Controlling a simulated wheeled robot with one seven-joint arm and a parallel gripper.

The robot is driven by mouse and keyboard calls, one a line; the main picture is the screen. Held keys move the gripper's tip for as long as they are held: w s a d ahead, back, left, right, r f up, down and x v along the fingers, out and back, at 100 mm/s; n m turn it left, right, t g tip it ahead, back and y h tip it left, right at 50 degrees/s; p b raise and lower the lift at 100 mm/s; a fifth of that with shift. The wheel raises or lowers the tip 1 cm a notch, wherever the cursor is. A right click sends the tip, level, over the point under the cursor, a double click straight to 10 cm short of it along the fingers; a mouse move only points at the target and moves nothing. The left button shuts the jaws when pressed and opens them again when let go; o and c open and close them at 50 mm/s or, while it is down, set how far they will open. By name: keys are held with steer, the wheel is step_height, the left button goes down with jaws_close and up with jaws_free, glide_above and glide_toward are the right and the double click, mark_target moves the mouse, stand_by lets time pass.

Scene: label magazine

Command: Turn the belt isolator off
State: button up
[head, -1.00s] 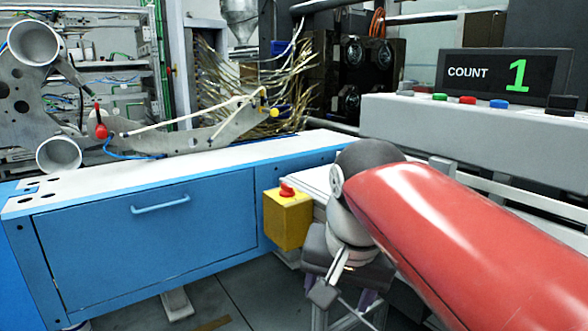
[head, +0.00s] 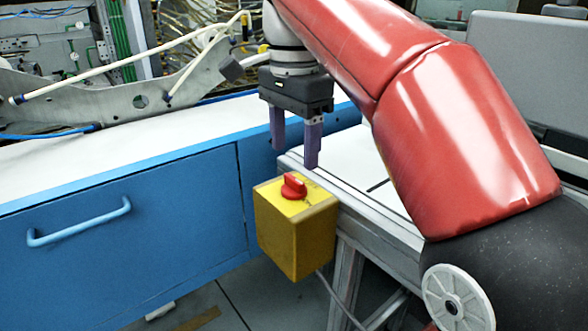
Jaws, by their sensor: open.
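The belt isolator is a yellow box (head: 296,228) with a red rotary knob (head: 294,186) on its top face. It sits in the middle of the head view, at the end of a pale conveyor frame. The knob's grip ridge shows, but I cannot read the markings beside it. My gripper (head: 295,156) points down with its two purple fingers apart and nothing between them. In the picture the fingertips are just above the knob, apart from it. How far they are from it in depth is hard to tell.
A blue cabinet (head: 122,235) with a white top and a light blue handle (head: 79,222) stands at the left. The white conveyor bed (head: 372,180) lies right of the box. A cable hangs below the box. A metal bracket (head: 120,100) with hoses is behind.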

mark_target(294, 178)
step_height(294, 178, down, 5)
steer(key=shift+f+b, duration=0.1)
steer(key=shift+b, duration=0.55)
steer(key=c, duration=1)
